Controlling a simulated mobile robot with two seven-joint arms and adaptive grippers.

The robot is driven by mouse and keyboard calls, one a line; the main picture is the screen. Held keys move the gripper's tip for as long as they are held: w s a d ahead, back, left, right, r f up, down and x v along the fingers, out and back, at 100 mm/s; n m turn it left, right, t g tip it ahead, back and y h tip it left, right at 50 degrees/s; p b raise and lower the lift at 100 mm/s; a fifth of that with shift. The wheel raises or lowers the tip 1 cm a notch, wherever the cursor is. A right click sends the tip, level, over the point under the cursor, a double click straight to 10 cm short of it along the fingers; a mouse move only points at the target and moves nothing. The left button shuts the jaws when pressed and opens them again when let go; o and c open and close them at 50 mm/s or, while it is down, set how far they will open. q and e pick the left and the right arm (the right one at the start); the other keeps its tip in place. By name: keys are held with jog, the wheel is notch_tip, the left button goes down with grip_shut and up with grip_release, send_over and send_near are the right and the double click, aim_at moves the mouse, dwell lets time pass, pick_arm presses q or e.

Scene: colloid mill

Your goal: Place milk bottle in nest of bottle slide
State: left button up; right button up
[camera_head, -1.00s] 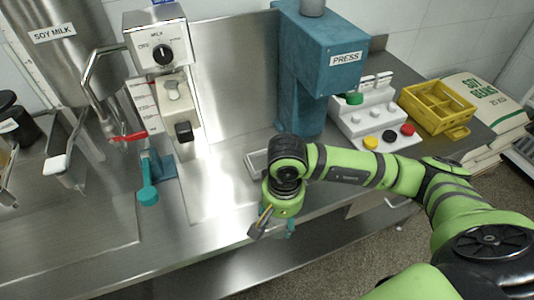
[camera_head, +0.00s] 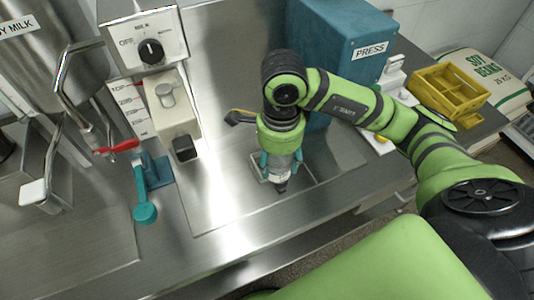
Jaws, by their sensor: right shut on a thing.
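My right gripper (camera_head: 281,168) points down with its teal fingers shut around a pale grey, bottle-like thing (camera_head: 280,175), most likely the milk bottle. The arm and fingers hide much of it; a dark end shows at its lower side. The gripper is over a flat metal piece with a raised rim (camera_head: 257,168) on the counter in front of the press, perhaps the bottle slide. Its nest is hidden behind the gripper, and I cannot tell whether the held thing touches it. My left gripper is not in view.
The teal press (camera_head: 335,65) stands right behind my right arm. The milk dispenser (camera_head: 150,45) and a teal lever (camera_head: 145,212) stand to the left. A yellow crate (camera_head: 450,95) is at the right. The steel counter (camera_head: 225,245) is clear in front.

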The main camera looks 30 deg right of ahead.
jog(key=w+f, duration=0.1)
jog(key=w, duration=0.1)
jog(key=w+d+f+p, duration=0.1)
jog(key=w+f, duration=0.1)
jog(key=w, duration=0.1)
jog(key=w+d+f, duration=0.1)
jog(key=w+f, duration=0.1)
jog(key=w, duration=0.1)
jog(key=shift+w+d, duration=0.1)
jog(key=shift+w, duration=0.05)
notch_tip(320, 180, down, 3)
jog(key=shift+f+p, duration=0.1)
jog(key=shift+p, duration=0.9)
jog(key=shift+f, duration=0.6)
jog(key=o, duration=0.9)
jog(key=shift+c, duration=0.2)
jog(key=shift+r, duration=0.45)
notch_tip(320, 180, up, 11)
jog(key=p, duration=0.7)
jog(key=shift+r, duration=0.2)
